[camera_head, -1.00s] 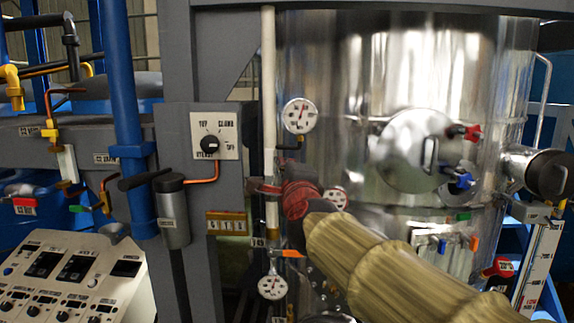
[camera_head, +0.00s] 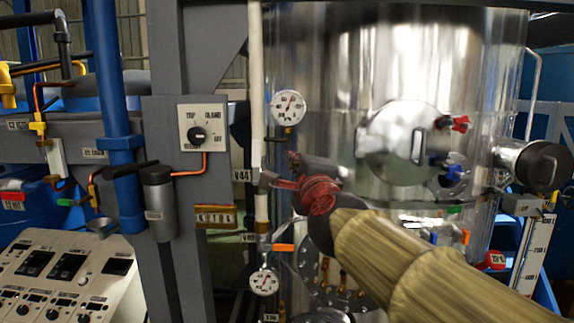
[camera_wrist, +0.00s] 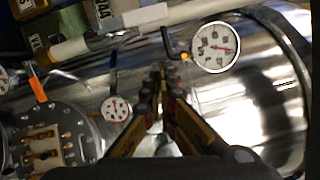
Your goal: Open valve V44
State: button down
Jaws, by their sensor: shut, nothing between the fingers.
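The V44 label (camera_head: 241,175) sits beside a white vertical pipe left of the steel vessel. The grey body of the valve (camera_head: 266,179) is on that pipe; its handle is hard to make out next to my red wrist parts. My gripper (camera_wrist: 159,78) is shut and empty in the wrist view, in front of the vessel wall. In that view the pipe runs across the top, and a valve fitting (camera_wrist: 108,38) with a dark lever lies up and left of my fingertips.
A large pressure gauge (camera_head: 288,107) is above the valve. A lower gauge (camera_head: 264,282) and an orange handle (camera_head: 283,248) are below it. The steel vessel (camera_head: 330,75) fills the right. A rotary switch panel (camera_head: 203,128) and grey post stand left.

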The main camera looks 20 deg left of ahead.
jog(key=v, duration=0.6)
jog(key=shift+s+a, duration=0.25)
jog(key=shift+s, duration=0.05)
